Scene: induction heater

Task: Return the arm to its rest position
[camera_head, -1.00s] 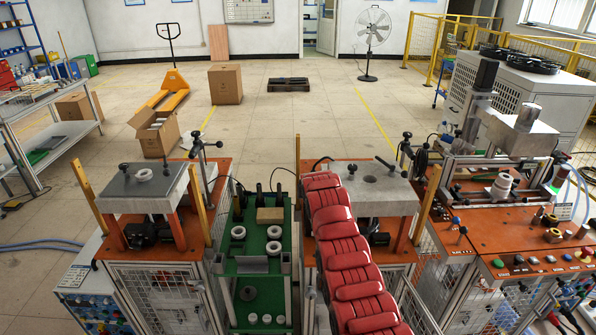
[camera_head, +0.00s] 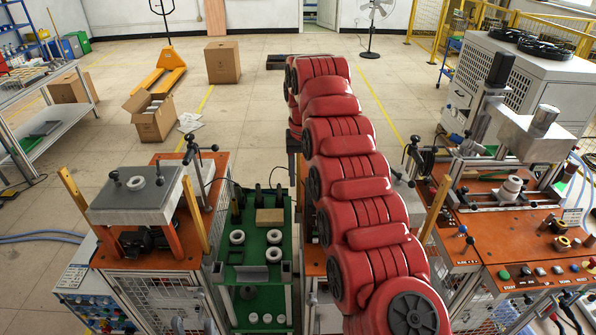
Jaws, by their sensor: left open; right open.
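A large red segmented arm (camera_head: 352,180), which looks like mine, reaches from the bottom right of centre up to the middle of the head view. It hides most of the workstation behind it. No fingertips can be made out at its far end, and a dark part beside it is unclear. No left arm or left gripper can be made out.
A grey-topped orange press (camera_head: 135,200) stands at left, and a green tray table (camera_head: 255,292) with white rings is left of the arm. A machine with an orange deck (camera_head: 480,220) stands at right. An open carton (camera_head: 152,122) and open floor lie beyond.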

